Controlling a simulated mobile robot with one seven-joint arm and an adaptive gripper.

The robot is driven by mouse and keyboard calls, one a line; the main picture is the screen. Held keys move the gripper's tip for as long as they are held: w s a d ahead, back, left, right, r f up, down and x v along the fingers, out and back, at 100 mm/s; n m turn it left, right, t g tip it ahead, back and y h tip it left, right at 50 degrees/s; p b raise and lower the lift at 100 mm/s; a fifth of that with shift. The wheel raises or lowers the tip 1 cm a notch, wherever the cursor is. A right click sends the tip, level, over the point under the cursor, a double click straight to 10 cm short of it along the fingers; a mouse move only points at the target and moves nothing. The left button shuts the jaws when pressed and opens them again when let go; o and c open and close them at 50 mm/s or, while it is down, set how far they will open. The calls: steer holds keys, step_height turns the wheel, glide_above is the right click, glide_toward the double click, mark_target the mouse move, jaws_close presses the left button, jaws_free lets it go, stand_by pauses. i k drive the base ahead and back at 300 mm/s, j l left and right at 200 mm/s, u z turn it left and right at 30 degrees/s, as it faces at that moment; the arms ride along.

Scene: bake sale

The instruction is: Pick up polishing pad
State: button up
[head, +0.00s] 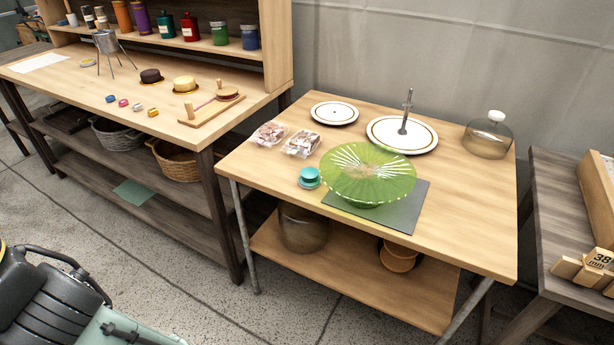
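On the left workbench, a dark round pad-like piece (151,76) lies on a thin yellow-edged base. To its right is a cream round pad-like piece (184,84) on a similar dark and yellow base. Either may be a polishing pad; I cannot tell which is meant. A wooden board (211,108) in front of them carries a small round brown piece (228,93) and upright pegs. My gripper is not in view; only dark and pale green parts of my own body show at the lower left.
Small coloured pieces (124,103) and a metal tripod cup (106,42) share the left workbench (62,88). Bottles line its shelf. The middle table (470,220) holds a green cake stand (368,175), plates and a glass dome (488,136). Speckled floor (190,285) is open in front.

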mark_target(309, 179)
steer(key=i+l+u, duration=0.15)
steer(key=i, duration=0.3)
steer(key=i+l+u, duration=0.15)
steer(key=i+l, duration=0.25)
